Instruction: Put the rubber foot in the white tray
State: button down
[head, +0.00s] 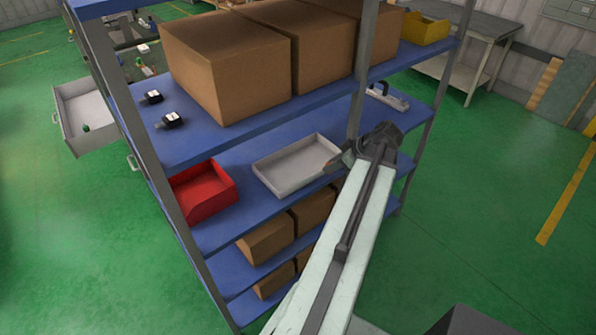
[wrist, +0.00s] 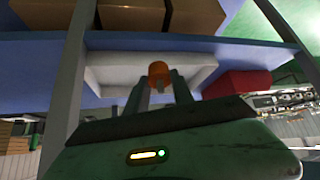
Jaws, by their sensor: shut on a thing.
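The white tray (head: 270,180) sits on the middle blue shelf in the head view. It also shows behind the fingers in the wrist view (wrist: 108,74). My gripper (head: 343,160) is at the right end of the tray in the head view.
A red bin (head: 203,191) stands left of the tray. A grey rack post (head: 365,60) rises close to my gripper. The upper shelf (head: 190,143) holds large cardboard boxes (head: 225,65) above the tray. More boxes stand below. The tray looks empty in the head view.

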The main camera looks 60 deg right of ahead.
jog(key=w+f+b, duration=0.1)
jog(key=w, duration=0.2)
jog(key=w+f+b, duration=0.1)
jog(key=w, duration=0.3)
jog(key=w+f+b, duration=0.1)
jog(key=w, duration=0.2)
jog(key=shift+w, duration=0.35)
jog(key=shift+f, duration=0.1)
jog(key=f+b, duration=0.1)
jog(key=b, duration=0.1)
jog(key=w+f+b, duration=0.1)
jog(key=f, duration=0.1)
jog(key=shift+f+b, duration=0.25)
jog(key=shift+b, duration=0.1)
jog(key=r+p, duration=0.1)
jog(key=r+g+p, duration=0.1)
jog(key=p, duration=0.1)
jog(key=shift+w, duration=0.25)
jog(key=g+p, duration=0.1)
jog(key=w+g+p, duration=0.1)
jog(key=shift+f+g, duration=0.1)
jog(key=shift+g, duration=0.2)
jog(key=shift+s+f+b, duration=0.2)
jog(key=shift+f+b, duration=0.7)
jog(key=shift+f, duration=0.25)
